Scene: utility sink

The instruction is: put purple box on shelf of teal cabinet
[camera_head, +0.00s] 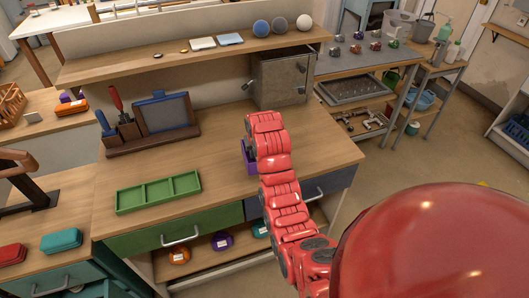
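A purple box (248,158) stands on the wooden workbench (215,160), mostly hidden behind a red segmented arm of mine. The arm rises from the lower right and ends over the workbench, in front of the box. No gripper fingers show, so I cannot tell whether a gripper touches the box. No left arm or left gripper is visible. A teal cabinet (62,283) is at the bottom left, partly cut off, with a drawer front. A wooden top above it holds a red case (12,254) and a teal case (62,240).
The workbench holds a green divided tray (158,193), a tool rack (150,130) and a grey metal box (282,80). A raised shelf (190,55) behind carries balls and small pads. A red dome (440,245) of mine blocks the lower right.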

